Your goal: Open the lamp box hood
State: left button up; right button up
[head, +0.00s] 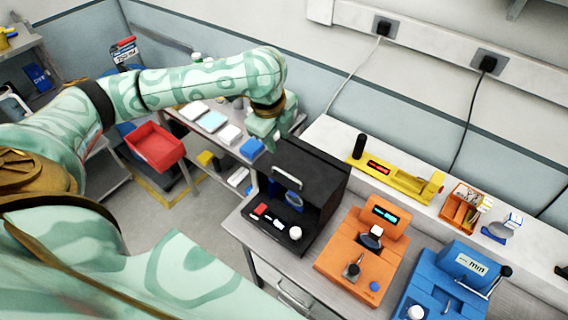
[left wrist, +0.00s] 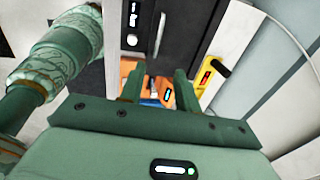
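The lamp box (head: 322,172) is a black box on the bench, with a silver bar handle (head: 287,178) on its front and a bluish round part behind and below the handle. The handle also shows in the left wrist view (left wrist: 160,35). A control strip with red and white switches and a white knob (head: 295,233) lies at its front. My left gripper (head: 272,140) is just above and behind the box's left top edge, apart from the handle. In the left wrist view its two fingers (left wrist: 158,76) are spread with nothing between them. My right gripper is not in view.
An orange device (head: 340,265) and a blue device (head: 438,290) stand right of the box. A yellow device (head: 395,180) is on the ledge behind. A side table (head: 185,125) with small boxes and a red bin (head: 154,147) are left. Floor in front is clear.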

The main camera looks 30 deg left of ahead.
aim_at(285, 173)
pick_arm(q)
jog(key=b+x, duration=0.2)
jog(key=x, duration=1.4)
jog(key=shift+s+a, duration=0.1)
jog(key=shift+a, duration=0.05)
grip_shut()
